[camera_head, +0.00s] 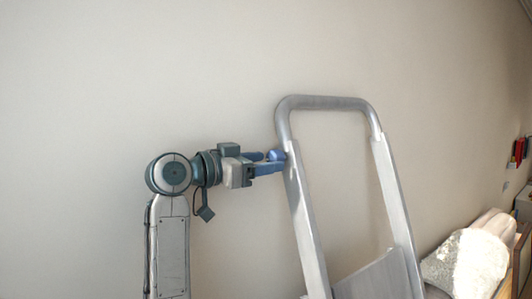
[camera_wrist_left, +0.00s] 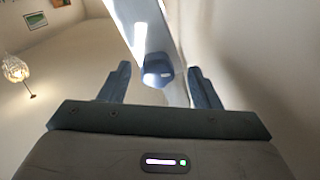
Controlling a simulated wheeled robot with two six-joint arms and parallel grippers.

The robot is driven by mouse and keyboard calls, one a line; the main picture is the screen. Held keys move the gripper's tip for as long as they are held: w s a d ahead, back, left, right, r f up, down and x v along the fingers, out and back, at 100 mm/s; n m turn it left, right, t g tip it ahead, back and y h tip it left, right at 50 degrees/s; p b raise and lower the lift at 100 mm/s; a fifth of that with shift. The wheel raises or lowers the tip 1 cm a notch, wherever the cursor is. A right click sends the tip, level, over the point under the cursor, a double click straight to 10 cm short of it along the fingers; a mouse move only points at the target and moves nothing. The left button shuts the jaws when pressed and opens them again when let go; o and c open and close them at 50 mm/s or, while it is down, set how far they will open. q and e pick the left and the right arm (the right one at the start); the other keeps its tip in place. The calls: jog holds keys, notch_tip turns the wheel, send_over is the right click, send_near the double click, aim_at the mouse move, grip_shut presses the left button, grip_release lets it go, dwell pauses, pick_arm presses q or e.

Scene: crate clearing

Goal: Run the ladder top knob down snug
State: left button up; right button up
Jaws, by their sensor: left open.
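The stepladder (camera_head: 322,102) is grey metal, with a rounded top hoop. The blue knob (camera_head: 277,155) sits on its left rail, just below the bend of the hoop. My left gripper (camera_head: 270,161) reaches in from the left at knob height, its blue fingers around or close beside the knob. In the left wrist view the knob (camera_wrist_left: 158,77) shows between the two spread fingers of my left gripper (camera_wrist_left: 160,71), with a gap on each side. Whether the knob touches the rail is hidden. My right gripper is in neither view.
A plain pale wall fills the background behind the ladder. At the lower right a fluffy white cushion (camera_head: 468,262) lies near a wooden edge. The space left of and above my left arm looks clear.

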pick_arm(q)
jog(key=shift+x, duration=0.8)
jog(key=shift+s, duration=0.1)
jog(key=c, duration=1)
jog(key=m+b, duration=0.1)
jog(key=b, duration=0.2)
jog(key=shift+m, duration=0.4)
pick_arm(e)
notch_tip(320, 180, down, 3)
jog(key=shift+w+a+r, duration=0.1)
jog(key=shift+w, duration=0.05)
